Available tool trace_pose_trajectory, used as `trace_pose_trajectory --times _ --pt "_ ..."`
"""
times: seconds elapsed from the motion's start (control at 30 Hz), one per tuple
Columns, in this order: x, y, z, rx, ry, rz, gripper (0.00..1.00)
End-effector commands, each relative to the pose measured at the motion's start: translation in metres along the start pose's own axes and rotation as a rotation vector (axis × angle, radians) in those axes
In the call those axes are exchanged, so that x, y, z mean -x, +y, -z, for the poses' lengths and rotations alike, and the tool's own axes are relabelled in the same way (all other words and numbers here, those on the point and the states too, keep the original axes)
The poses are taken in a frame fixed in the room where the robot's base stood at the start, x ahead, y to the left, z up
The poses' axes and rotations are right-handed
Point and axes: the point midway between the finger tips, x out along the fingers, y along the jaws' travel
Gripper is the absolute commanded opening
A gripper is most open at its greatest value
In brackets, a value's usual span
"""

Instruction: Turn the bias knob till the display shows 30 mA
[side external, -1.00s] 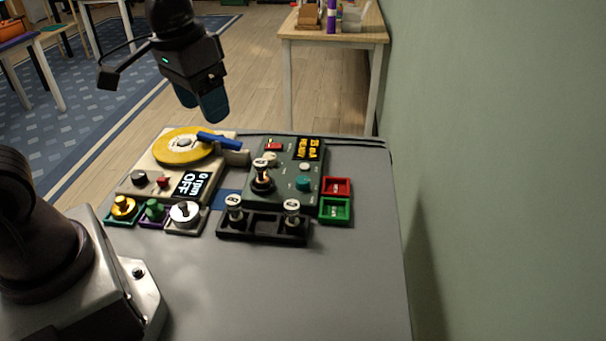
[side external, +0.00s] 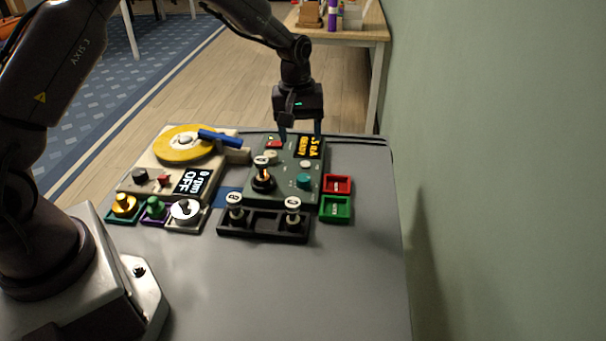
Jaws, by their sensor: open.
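The green tester box (side external: 284,190) stands on the grey table. Its orange-lit display (side external: 311,146) is small and tilted in view; I cannot read the number surely, and a lower line seems to say READY. A teal knob (side external: 303,181) sits on its right front part; I cannot read a label that marks it as the bias knob. My gripper (side external: 300,132) points down over the back of the box, around the display's level in the picture. Its two fingers are apart with nothing between them, away from the teal knob.
A glowing tube (side external: 263,178) stands in the box's socket. A black rack (side external: 262,236) with two tubes is in front. Red (side external: 338,185) and green (side external: 335,209) trays lie right. A turntable unit (side external: 160,183) stands left. The front table is clear; a wall rises right.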

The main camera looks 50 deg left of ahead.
Motion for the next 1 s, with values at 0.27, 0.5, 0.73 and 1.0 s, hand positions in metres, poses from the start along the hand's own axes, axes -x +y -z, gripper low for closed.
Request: trace_pose_trajectory --times 0.27,0.5,0.73,1.0 --pt "-0.059 -0.001 -0.001 -0.002 -0.004 0.004 0.6" --pt "-0.1 -0.001 -0.001 -0.002 -0.003 0.003 0.6" --pt "-0.115 -0.001 -0.001 -0.002 -0.001 0.001 0.6" --pt "-0.116 -0.001 -0.001 -0.003 -0.001 0.001 0.6"
